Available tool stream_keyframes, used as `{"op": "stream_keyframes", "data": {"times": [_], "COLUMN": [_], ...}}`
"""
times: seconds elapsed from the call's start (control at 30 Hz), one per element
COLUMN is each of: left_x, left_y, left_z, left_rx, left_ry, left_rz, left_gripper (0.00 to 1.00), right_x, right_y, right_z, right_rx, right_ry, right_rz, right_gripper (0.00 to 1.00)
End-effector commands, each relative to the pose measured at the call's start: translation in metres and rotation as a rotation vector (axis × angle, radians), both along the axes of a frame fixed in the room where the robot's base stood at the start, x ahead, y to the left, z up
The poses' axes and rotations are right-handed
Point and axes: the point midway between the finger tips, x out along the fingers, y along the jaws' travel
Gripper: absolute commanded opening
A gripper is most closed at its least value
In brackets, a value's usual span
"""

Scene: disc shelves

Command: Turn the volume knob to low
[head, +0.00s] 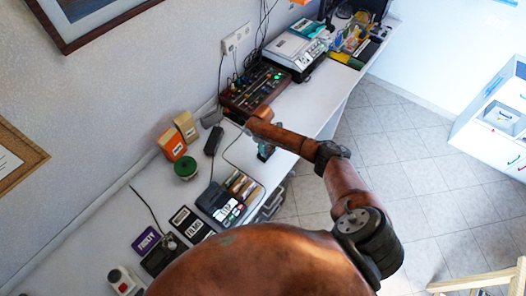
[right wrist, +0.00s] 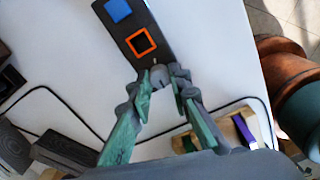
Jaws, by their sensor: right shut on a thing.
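A dark narrow panel (right wrist: 155,14) lies on the white desk at the top of the right wrist view, with a blue square and an orange-framed square on it. A small grey rounded knob (right wrist: 172,72) is at its near end. My right gripper (right wrist: 164,86) has its green-padded fingers on either side of the knob and is shut on it. The knob's pointer and any low mark cannot be made out. In the head view, my right gripper (head: 265,152) hangs over the desk below my copper arm; I cannot make out the knob there. My left gripper is not in view.
Along the white desk (head: 95,220) are a mixer (head: 254,89), a silver-topped device (head: 295,50), a green-lidded jar (head: 186,168), orange and tan boxes, and a tray of cassettes (head: 240,188). A black cable (right wrist: 80,117) crosses the desk near my right gripper.

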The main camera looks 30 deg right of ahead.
Motion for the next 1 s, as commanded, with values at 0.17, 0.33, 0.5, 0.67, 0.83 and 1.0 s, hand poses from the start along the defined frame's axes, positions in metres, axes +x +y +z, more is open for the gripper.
{"op": "stream_keyframes", "data": {"times": [0.17,0.33,0.5,0.67,0.83,1.0], "left_x": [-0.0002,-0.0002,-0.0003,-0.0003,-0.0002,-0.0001], "left_y": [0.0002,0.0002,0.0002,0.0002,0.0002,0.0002], "left_z": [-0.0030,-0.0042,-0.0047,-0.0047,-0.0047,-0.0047], "left_rx": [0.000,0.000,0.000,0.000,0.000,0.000], "left_ry": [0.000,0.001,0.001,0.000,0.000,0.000], "left_rz": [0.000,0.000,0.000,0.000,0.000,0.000], "left_gripper": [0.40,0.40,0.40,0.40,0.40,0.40], "right_x": [0.0005,0.0005,0.0004,0.0003,0.0004,0.0004], "right_y": [-0.0004,-0.0004,-0.0004,-0.0002,-0.0001,-0.0001], "right_z": [0.0002,0.0004,0.0005,0.0006,0.0007,0.0006], "right_rx": [-0.001,-0.001,-0.001,-0.001,-0.001,-0.001], "right_ry": [-0.001,-0.001,-0.001,-0.001,-0.001,-0.001], "right_rz": [0.098,0.157,0.185,0.192,0.191,0.191], "right_gripper": [0.00,0.00,0.00,0.00,0.00,0.23]}}
